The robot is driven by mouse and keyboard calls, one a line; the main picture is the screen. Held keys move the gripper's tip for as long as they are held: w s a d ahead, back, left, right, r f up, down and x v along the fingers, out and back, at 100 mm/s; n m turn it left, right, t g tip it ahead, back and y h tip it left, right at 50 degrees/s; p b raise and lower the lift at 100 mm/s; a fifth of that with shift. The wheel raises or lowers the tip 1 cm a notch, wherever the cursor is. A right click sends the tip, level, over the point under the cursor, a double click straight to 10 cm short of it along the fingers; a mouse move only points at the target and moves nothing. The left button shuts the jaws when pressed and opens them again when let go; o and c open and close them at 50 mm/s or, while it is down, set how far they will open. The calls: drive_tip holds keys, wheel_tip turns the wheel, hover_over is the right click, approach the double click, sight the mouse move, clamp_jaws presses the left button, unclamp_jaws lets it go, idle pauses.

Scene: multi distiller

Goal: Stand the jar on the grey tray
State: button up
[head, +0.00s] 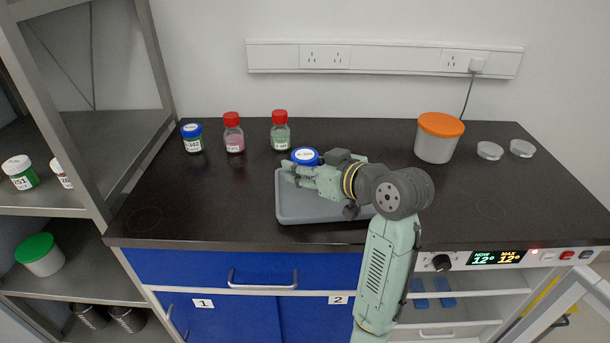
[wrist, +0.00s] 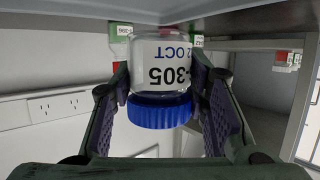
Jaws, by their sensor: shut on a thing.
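A blue-lidded jar (head: 192,138) and two red-lidded bottles (head: 233,134) (head: 280,131) stand behind and left of the tray. An orange-lidded tub (head: 438,138) and two clear dishes (head: 489,150) (head: 522,148) are at the right. The dark counter left of the tray is clear.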

drive_tip(key=shift+f+p, duration=0.4)
drive_tip(key=shift+f, duration=1.35)
drive_tip(key=shift+f, duration=0.15)
drive_tip(key=o, duration=1.2)
drive_tip(key=shift+r, duration=0.2)
drive_tip(key=shift+s+d, duration=0.25)
drive_tip(key=b+v, duration=0.2)
drive_tip(key=v, duration=0.9)
drive_tip(key=shift+d+r+b, duration=0.1)
drive_tip(key=shift+r+b, duration=0.1)
drive_tip(key=shift+b, duration=0.15)
